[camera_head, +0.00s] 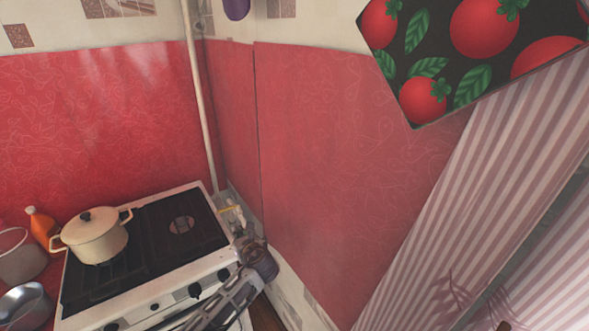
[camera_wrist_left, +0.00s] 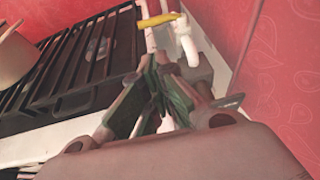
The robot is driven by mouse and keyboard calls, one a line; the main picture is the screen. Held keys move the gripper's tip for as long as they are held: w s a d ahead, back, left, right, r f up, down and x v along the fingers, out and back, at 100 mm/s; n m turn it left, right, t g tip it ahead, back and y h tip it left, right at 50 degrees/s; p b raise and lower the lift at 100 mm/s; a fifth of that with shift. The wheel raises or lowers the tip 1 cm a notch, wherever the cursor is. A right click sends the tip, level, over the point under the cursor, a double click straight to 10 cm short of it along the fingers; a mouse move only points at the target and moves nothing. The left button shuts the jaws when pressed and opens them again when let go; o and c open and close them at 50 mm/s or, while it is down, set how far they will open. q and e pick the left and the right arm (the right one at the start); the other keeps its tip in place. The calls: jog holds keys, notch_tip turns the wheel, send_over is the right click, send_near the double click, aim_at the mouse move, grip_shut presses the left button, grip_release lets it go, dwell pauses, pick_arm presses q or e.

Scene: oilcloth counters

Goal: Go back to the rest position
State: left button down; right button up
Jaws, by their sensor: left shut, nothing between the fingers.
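My left gripper (camera_head: 250,245) is beside the right edge of the white stove (camera_head: 215,261), near the wall corner. In the left wrist view its green-grey fingers (camera_wrist_left: 162,68) are together, with nothing between them. The fingertips point toward a white pipe fitting (camera_wrist_left: 188,45) with a yellow handle (camera_wrist_left: 158,20). I cannot tell from these views whether they touch the fitting. My right gripper is not in view.
A cream pot (camera_head: 95,240) with a lid stands on the stove's left burner. An orange bottle (camera_head: 40,224) and metal pots (camera_head: 25,305) are at left. Red walls stand close behind and right of the gripper. A striped curtain (camera_head: 460,190) hangs at right.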

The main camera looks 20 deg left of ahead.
pick_arm(q)
jog(key=s+d+f+n+g+h, duration=0.1)
jog(key=s+d+n+g+h, duration=0.15)
jog(key=s+d+n, duration=0.45)
jog(key=s+d+f+n+g+h, duration=0.15)
jog(key=s+n+h, duration=0.25)
jog(key=s+n, duration=0.65)
jog(key=s+d+n+g+h, duration=0.2)
jog(key=s+d+n+h, duration=0.25)
jog(key=s+n, duration=0.35)
jog(key=s+f+m+g, duration=0.1)
jog(key=s+f, duration=0.2)
jog(key=f, duration=2.9)
jog(key=s+a+f+g+y, duration=0.1)
jog(key=s+a+f, duration=0.2)
jog(key=s+f, duration=1.8)
jog(key=shift+s+a, duration=0.2)
jog(key=shift+s, duration=0.7)
